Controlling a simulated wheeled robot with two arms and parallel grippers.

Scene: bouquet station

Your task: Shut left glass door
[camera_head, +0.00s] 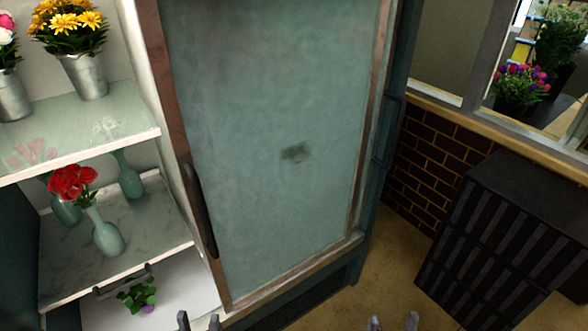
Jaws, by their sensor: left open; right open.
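The glass-front cabinet fills the left and middle of the head view. One framed glass door (280,120) stands over its right part, with a dark vertical handle (199,211) on its left edge. The part left of this door is open, with its shelves bare to view. I cannot clearly see a separate left glass door; it may lie outside the picture. My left gripper (199,322) is open at the bottom edge, below the door's lower left corner. My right gripper (392,323) is open at the bottom edge, right of the cabinet's base. Both appear empty.
Shelves hold a yellow flower bucket (83,76), a vase with red flowers (107,238) and other vases. A dark bar handle (122,281) is at the lower left, near a small green plant (137,297). A black slatted crate stack (500,240) stands right.

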